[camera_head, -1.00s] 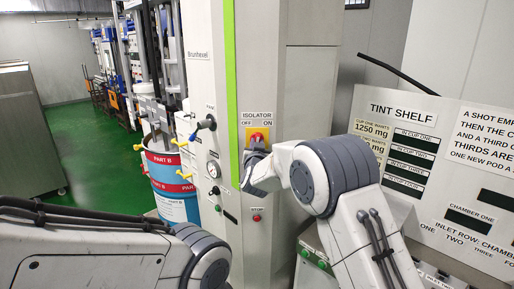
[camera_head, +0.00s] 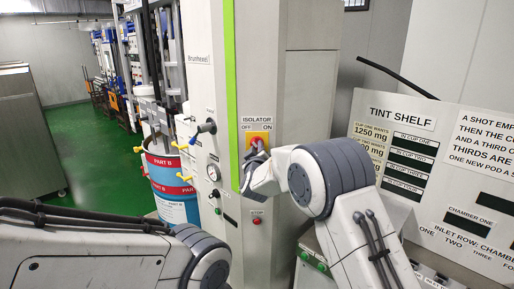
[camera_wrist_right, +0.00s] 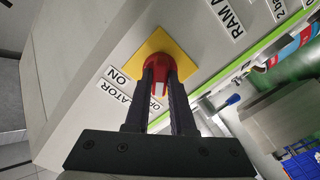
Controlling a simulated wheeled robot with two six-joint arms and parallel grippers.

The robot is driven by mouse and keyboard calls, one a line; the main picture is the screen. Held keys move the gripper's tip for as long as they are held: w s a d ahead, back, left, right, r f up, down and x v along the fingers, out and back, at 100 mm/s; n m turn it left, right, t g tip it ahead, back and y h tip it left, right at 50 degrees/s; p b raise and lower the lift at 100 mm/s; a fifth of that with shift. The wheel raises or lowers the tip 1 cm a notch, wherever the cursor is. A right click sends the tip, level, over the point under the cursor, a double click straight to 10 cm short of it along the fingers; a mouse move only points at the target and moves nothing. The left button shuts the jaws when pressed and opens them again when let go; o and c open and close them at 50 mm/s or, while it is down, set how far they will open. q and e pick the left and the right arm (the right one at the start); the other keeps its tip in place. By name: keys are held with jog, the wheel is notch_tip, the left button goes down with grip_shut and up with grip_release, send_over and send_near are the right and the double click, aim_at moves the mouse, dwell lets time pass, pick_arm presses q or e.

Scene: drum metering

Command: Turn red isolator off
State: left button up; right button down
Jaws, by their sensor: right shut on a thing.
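The red isolator knob (camera_head: 257,141) sits on a yellow plate (camera_head: 248,137) on the pale machine column, under an ISOLATOR label with OFF at left and ON at right. My right gripper (camera_head: 257,151) reaches it from below and is shut on the knob. In the right wrist view, the knob (camera_wrist_right: 157,64) is between the two dark fingertips (camera_wrist_right: 164,72), and the yellow plate (camera_wrist_right: 172,43) looks tilted. The fingers partly cover the knob, and I cannot tell which label it points to. My left arm shows at lower left; its gripper is out of view.
A red stop button (camera_head: 257,220) is below the isolator. A blue PART B drum (camera_head: 172,190) stands left. The tint shelf panel (camera_head: 425,150) is right.

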jog(key=shift+a+n, duration=0.1)
jog(key=shift+n, duration=0.6)
jog(key=c, duration=0.8)
grip_release()
jog(key=shift+o, duration=0.2)
jog(key=shift+s+f, duration=0.1)
jog(key=shift+s, duration=0.35)
jog(key=s+b, duration=0.5)
jog(key=s, duration=0.4)
jog(key=shift+s, duration=0.3)
